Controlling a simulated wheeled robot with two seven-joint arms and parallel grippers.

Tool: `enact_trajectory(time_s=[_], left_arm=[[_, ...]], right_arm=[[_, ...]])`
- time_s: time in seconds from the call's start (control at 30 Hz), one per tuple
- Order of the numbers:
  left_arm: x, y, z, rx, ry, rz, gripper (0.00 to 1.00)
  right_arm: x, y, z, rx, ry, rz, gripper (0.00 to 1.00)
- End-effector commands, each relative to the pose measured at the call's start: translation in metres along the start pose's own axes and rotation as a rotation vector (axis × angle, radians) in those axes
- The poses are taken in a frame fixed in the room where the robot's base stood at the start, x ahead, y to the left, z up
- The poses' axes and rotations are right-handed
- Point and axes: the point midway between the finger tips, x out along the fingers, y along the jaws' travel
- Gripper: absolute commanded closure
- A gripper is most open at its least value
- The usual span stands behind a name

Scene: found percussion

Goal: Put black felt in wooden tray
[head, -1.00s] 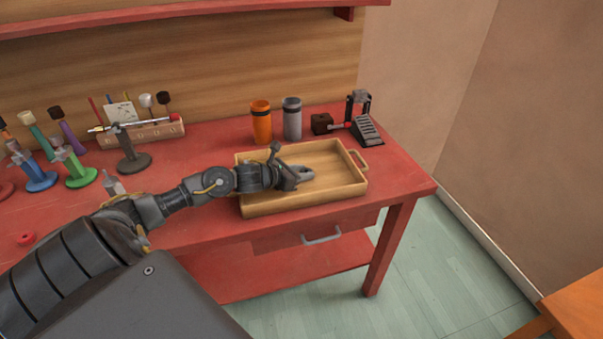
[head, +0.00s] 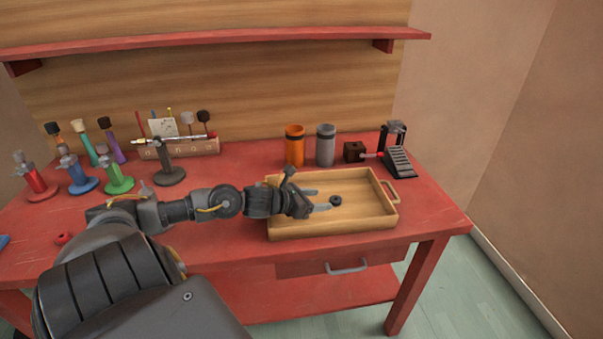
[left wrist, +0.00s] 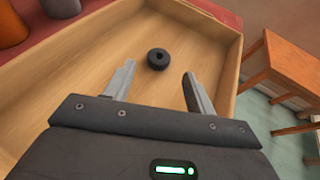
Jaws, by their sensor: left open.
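The black felt is a small dark ring (head: 335,200) lying flat on the floor of the wooden tray (head: 385,219). In the left wrist view the felt (left wrist: 158,60) lies just beyond the fingertips, apart from both fingers. The tray (left wrist: 60,62) surrounds it there, with its walls in sight. My left gripper (head: 322,199) is over the tray, open and empty, to the left of the felt. In the left wrist view its two fingers (left wrist: 160,78) stand wide apart. My right gripper is not in view.
An orange cup (head: 295,147) and a grey cup (head: 325,146) stand behind the tray. A small dark wooden block (head: 354,151) and a black pedal (head: 398,162) are at the back right. Several coloured stands and a tool rack (head: 190,148) occupy the left. A red ring (head: 63,238) lies front left.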

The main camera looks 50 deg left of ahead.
Motion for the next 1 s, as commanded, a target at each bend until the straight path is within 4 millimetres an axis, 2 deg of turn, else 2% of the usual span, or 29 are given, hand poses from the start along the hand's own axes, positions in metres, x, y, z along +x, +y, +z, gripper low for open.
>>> enact_trajectory(time_s=[0.2, 0.4, 0.67, 1.0], left_arm=[[-0.032, -0.001, -0.002, 0.002, 0.006, -0.001, 0.45], [-0.050, 0.001, -0.001, -0.001, 0.003, 0.001, 0.45], [-0.061, 0.000, 0.000, -0.001, 0.001, 0.000, 0.45], [-0.063, 0.000, 0.001, 0.000, -0.001, 0.000, 0.45]], right_arm=[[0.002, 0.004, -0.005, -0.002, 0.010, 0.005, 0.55], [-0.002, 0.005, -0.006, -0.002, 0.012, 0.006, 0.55], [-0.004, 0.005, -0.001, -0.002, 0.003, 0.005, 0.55], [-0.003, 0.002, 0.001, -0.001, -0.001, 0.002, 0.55]])
